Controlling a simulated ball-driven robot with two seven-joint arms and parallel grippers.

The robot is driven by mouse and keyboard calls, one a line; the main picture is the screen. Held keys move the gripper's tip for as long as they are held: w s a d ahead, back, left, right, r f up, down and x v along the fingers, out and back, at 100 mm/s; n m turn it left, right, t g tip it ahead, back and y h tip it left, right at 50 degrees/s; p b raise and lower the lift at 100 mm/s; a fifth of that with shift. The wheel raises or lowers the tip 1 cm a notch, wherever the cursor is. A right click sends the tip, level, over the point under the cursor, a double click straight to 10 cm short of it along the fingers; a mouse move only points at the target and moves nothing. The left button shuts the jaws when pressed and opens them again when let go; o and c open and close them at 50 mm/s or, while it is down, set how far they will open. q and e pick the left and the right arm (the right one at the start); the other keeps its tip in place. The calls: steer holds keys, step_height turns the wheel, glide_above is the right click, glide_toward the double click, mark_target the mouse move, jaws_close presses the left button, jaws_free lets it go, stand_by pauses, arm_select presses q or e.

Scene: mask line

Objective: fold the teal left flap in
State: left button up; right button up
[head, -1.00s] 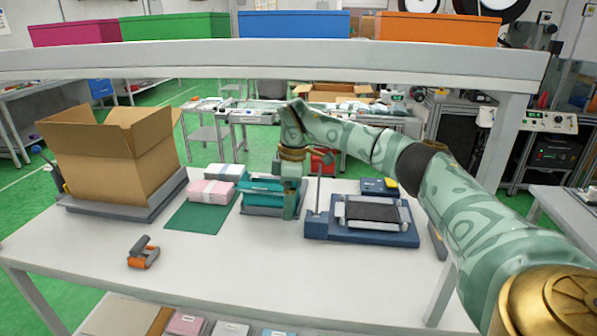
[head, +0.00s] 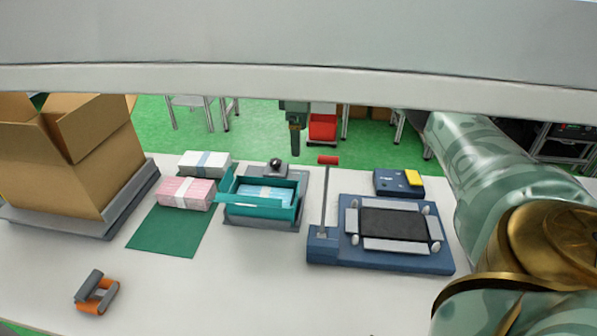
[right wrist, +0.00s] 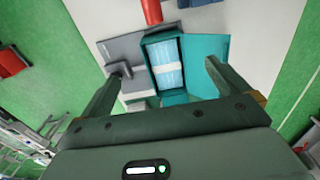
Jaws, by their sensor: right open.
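The teal box (head: 291,214) sits on a grey fixture at the middle of the table, open at the top. A light blue stack with a white band (head: 266,194) lies inside. Its left flap (head: 226,182) stands out at the left side; its exact angle is hard to tell. A wide teal flap (right wrist: 206,50) spreads outward from the box in the right wrist view. My right gripper (head: 295,152) is open and empty, above and behind the box, apart from it. Its two fingers (right wrist: 162,72) show on either side of the box in the wrist view. My left gripper is out of view.
A pink pack (head: 186,194) and a white pack (head: 204,164) stand left of the box by a green mat (head: 165,235). A blue press (head: 380,260) with an upright red-handled lever (head: 328,160) stands right. A shelf beam (head: 300,80) crosses above.

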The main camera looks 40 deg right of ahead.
step_height(320, 180, down, 14)
steer(key=b, duration=0.4)
steer(key=shift+s+a+f, duration=0.1)
steer(key=shift+s+f, duration=0.05)
steer(key=shift+f, duration=0.6)
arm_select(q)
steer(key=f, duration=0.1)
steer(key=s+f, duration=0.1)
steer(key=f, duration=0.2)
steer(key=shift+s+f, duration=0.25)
arm_select(e)
steer(key=c, duration=0.9)
